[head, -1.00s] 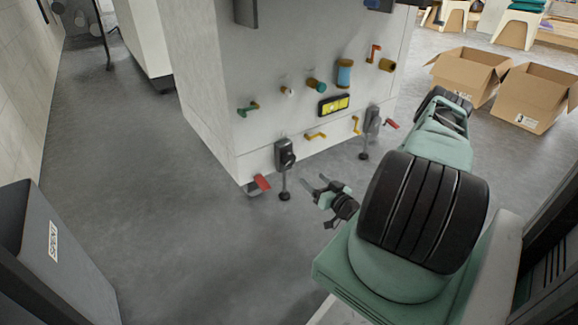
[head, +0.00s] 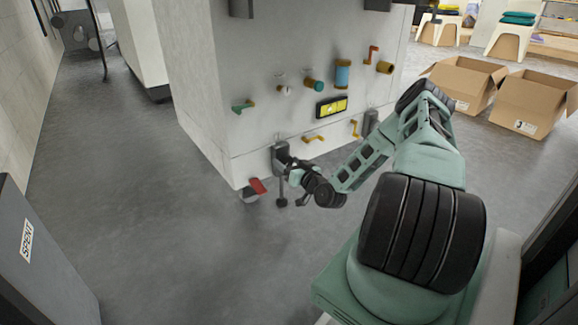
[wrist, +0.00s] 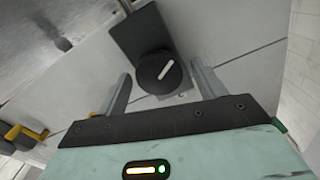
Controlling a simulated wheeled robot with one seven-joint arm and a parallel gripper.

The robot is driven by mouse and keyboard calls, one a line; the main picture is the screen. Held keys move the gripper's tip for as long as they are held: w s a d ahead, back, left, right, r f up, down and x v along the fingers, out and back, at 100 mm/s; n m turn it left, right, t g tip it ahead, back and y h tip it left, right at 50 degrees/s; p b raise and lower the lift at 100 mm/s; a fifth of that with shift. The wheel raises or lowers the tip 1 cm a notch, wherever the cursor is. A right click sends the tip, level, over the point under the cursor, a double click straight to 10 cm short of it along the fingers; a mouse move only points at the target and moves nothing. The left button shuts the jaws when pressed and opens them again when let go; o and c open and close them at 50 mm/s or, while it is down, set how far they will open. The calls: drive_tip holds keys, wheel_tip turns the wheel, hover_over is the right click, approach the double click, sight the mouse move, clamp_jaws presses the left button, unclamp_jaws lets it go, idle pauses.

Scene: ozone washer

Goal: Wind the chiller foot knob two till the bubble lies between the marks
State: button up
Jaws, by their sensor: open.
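A round black knob (wrist: 160,72) with a white pointer line sits on a dark housing (wrist: 137,32) in the wrist view. My gripper (wrist: 163,82) is open, with one finger on each side of the knob; I cannot tell whether they touch it. In the head view my gripper (head: 290,168) is at the left foot housing (head: 279,155), low on the white cabinet, and partly hides the knob. A second foot housing (head: 371,121) is to the right, partly behind my arm. The yellow level (head: 332,107) is above; its bubble is too small to read against the marks.
A red lever (head: 258,186) is just left of the left foot. Yellow handles (head: 314,139) and a green handle (head: 243,106) stick out of the cabinet (head: 205,100). Open cardboard boxes (head: 530,102) stand at the right.

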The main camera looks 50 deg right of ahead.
drive_tip(key=c, duration=1)
drive_tip(key=shift+o, duration=0.2)
drive_tip(key=shift+r+p, duration=0.15)
drive_tip(key=shift+p, duration=0.2)
